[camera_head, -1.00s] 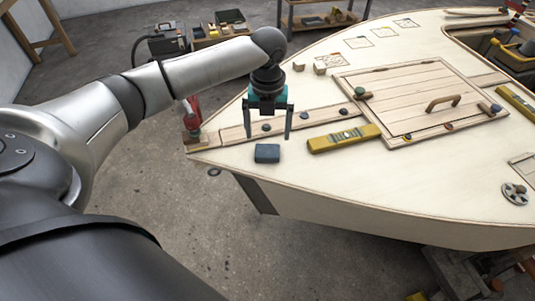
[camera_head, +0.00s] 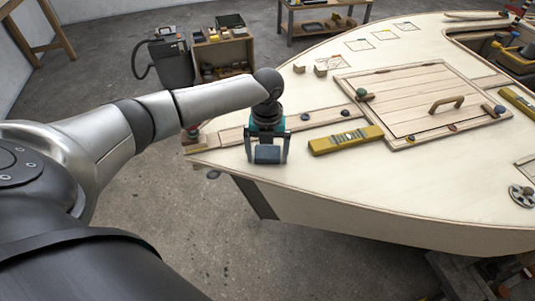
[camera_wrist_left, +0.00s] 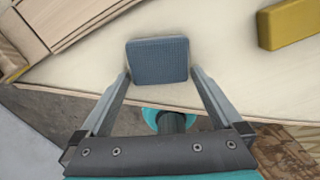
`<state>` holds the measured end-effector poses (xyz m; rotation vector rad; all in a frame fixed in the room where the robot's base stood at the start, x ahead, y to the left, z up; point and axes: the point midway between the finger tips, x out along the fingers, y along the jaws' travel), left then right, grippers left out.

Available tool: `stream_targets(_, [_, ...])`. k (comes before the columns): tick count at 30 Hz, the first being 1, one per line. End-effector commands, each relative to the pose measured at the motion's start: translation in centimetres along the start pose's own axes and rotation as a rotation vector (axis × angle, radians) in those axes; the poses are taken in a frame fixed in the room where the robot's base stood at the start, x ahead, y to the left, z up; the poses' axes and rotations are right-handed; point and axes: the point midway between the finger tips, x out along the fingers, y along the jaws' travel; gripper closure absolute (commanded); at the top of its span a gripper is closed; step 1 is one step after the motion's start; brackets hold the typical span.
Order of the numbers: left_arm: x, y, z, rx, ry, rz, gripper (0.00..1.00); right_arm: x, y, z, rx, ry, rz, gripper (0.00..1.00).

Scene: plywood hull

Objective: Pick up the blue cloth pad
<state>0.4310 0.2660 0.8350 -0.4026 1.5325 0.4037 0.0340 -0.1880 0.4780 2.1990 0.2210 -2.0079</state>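The blue cloth pad (camera_head: 267,154) lies on the pale plywood deck (camera_head: 318,182) near its front left end. My left gripper (camera_head: 267,158) is open above the pad, with one finger on each side of it in the head view. In the left wrist view the pad (camera_wrist_left: 158,61) sits just beyond and between the two spread fingertips (camera_wrist_left: 158,76). I see no contact between the fingers and the pad. My right gripper is not in view.
A yellow level (camera_head: 346,140) lies on the deck right of the pad, close to a wooden hatch (camera_head: 412,100) with a handle. A wooden strip (camera_head: 320,116) with dark knobs runs behind the gripper. The deck edge is close in front.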

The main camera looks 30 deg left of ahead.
Motion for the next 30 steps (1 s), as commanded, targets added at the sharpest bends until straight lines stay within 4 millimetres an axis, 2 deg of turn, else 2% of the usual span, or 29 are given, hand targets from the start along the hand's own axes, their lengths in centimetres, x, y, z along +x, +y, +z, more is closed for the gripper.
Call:
stream_targets(2, [-0.1,0.0,0.0,0.0,0.0,0.0,0.08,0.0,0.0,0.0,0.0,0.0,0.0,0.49])
stream_targets(18, [-0.1,0.0,0.0,0.0,-0.001,0.0,0.66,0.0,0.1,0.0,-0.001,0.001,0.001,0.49])
stream_targets(26, [-0.4,0.0,0.1,-0.001,-0.001,-0.001,0.67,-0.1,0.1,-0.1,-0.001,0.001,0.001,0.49])
stream_targets(30, [-2.1,0.0,0.1,0.0,-0.002,-0.001,0.67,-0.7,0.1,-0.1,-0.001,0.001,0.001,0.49])
